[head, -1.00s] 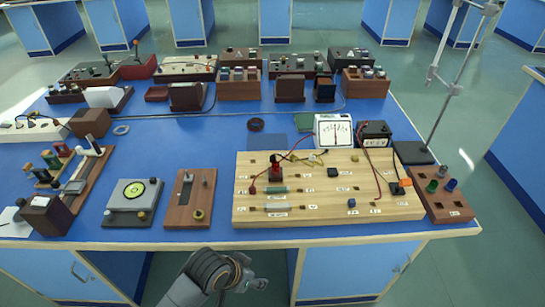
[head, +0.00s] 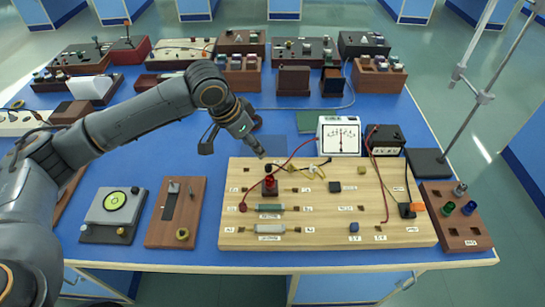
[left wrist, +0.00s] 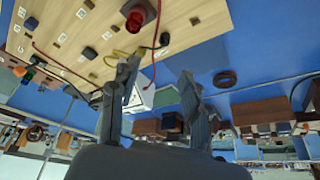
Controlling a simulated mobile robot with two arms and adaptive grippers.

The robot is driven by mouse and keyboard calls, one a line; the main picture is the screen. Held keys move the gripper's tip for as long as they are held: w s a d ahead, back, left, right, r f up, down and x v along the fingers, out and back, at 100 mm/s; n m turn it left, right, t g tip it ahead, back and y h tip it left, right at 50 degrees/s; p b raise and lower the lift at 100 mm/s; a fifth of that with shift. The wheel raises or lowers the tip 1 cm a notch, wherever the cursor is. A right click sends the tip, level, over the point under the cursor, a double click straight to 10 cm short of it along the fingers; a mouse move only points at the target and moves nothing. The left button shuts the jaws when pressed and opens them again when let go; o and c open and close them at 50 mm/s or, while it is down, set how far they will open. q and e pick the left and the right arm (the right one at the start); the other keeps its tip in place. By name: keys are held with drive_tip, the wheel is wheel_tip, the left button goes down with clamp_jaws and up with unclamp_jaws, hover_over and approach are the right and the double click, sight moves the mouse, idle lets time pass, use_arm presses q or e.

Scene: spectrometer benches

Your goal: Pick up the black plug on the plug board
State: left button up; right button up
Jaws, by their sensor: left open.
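The wooden plug board (head: 300,205) lies on the near part of the blue table. A small black square plug (head: 335,187) sits near its middle; a dark block that looks like it shows in the left wrist view (left wrist: 90,53). My left gripper (head: 260,152) is above the board's back left edge, to the left of the black plug and apart from it. In the left wrist view its two fingers (left wrist: 160,72) are spread with nothing held between them. My right gripper is not in view.
A red lamp (head: 271,186) stands on the board near my gripper, with red and yellow wires around it. A white meter (head: 339,136) and a black box (head: 385,140) stand behind. A brown holder (head: 455,225) is at the right. Several apparatus fill the table's back.

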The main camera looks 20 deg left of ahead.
use_arm(q)
hover_over(268, 165)
drive_tip(key=s+a, duration=0.1)
drive_tip(key=s, duration=0.2)
drive_tip(key=f, duration=0.6)
drive_tip(key=shift+w+f+p, duration=0.25)
drive_tip(key=shift+f+p, duration=0.05)
drive_tip(key=shift+f, duration=0.05)
drive_tip(key=shift+w+d+f, duration=0.1)
drive_tip(key=shift+w+f, duration=0.05)
drive_tip(key=shift+f, duration=0.3)
drive_tip(key=p+x, duration=0.1)
drive_tip(key=x, duration=0.3)
drive_tip(key=shift+w+f, duration=0.3)
drive_tip(key=shift+f, duration=0.1)
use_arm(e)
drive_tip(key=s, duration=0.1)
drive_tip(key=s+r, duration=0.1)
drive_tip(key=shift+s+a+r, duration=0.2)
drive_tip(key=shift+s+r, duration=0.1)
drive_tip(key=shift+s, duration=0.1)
